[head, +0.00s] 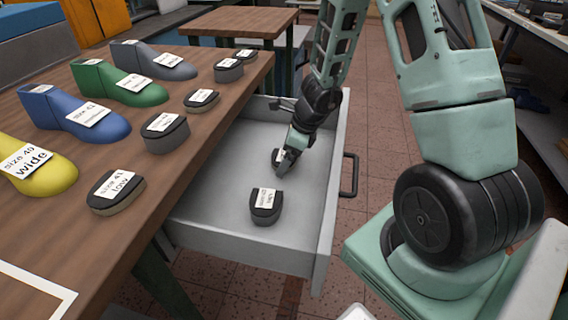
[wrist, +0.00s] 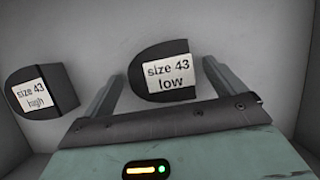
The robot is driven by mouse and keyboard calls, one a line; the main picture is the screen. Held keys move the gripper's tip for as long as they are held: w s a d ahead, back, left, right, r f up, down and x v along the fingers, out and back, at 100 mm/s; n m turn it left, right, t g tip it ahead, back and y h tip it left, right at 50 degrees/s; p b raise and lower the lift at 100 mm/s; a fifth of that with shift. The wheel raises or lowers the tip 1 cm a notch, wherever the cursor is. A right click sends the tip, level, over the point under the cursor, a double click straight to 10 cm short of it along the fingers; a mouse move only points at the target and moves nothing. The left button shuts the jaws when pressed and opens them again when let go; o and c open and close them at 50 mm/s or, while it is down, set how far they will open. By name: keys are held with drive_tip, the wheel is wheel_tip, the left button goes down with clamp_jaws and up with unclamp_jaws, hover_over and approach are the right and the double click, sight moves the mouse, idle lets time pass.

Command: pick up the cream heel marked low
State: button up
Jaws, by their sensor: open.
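The heel marked "size 43 low" (wrist: 185,50) lies on the drawer floor; it looks dark grey to black with a white label, not cream. In the wrist view it sits between the two fingers of my gripper (wrist: 163,72), with a gap on both sides. My gripper is open and points down into the drawer. In the head view the gripper (head: 287,162) partly hides this heel (head: 275,155). A second dark heel, marked "size 43 high" (wrist: 62,85), lies to the left in the wrist view and nearer the front in the head view (head: 265,210).
The open grey drawer (head: 225,240) has walls around both heels and a dark handle (head: 349,175) on its front. The wooden table (head: 215,130) to the left bears coloured shoe lasts and several other labelled heels, one marked "size 41 low" (head: 105,206).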

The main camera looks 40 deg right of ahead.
drive_tip(key=c, duration=1.1)
drive_tip(key=shift+o, duration=0.2)
drive_tip(key=shift+r, duration=0.1)
